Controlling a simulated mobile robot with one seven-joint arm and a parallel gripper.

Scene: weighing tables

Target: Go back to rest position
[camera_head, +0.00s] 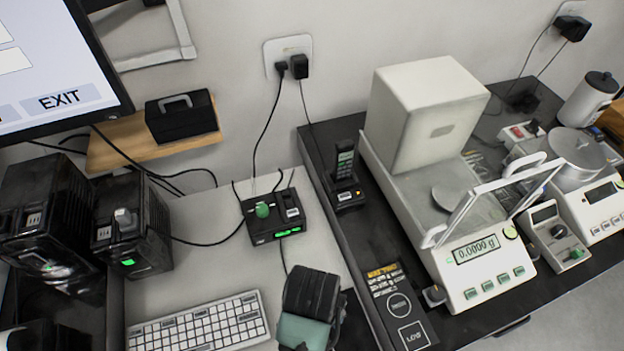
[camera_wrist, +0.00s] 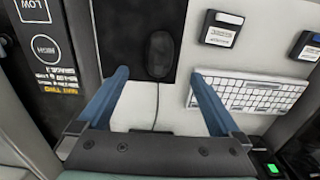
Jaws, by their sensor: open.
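My gripper (camera_wrist: 161,74) shows in the wrist view with its two blue fingers spread wide apart and nothing between them. It is above the light desk, with a black computer mouse (camera_wrist: 160,54) on a black pad (camera_wrist: 118,35) beyond the fingertips. In the head view a black and teal part of my arm (camera_head: 303,330) shows at the bottom, right of the white keyboard (camera_head: 200,322); the fingers cannot be made out there.
An analytical balance (camera_head: 466,290) reading 0.0000 g stands on the dark table at right, with a white box (camera_head: 425,115) on it. A black panel (camera_head: 398,305) lies beside it. A monitor (camera_head: 60,60) and black boxes (camera_head: 130,222) stand at left. Some bare desk (camera_head: 200,268) shows behind the keyboard.

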